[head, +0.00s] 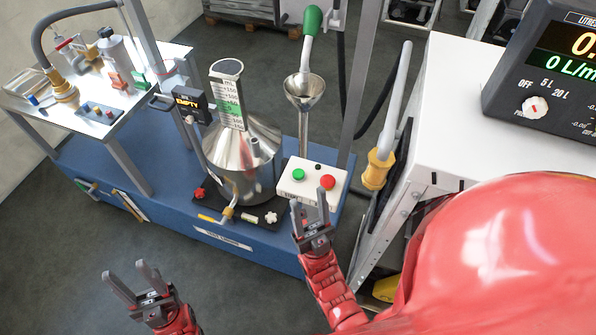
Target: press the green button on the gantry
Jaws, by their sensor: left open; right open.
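The white control box (297,190) stands on the blue base at the right, beside the metal can. It carries a green button (298,174) on its left, a red button (327,182) on its right and a small dark spot between them. My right gripper (309,203) is open and empty, in front of the box's near side, with its fingers pointing up and overlapping the box's lower edge in the picture. I cannot tell whether it touches the box. My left gripper (132,277) is open and empty, over the floor at the lower left, well away from the box.
A conical metal can (239,160) with a scale stands left of the box. A white cabinet (455,100) with a meter (545,80) stands at right. A white worktop (150,95) is at left. Floor is free at lower left.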

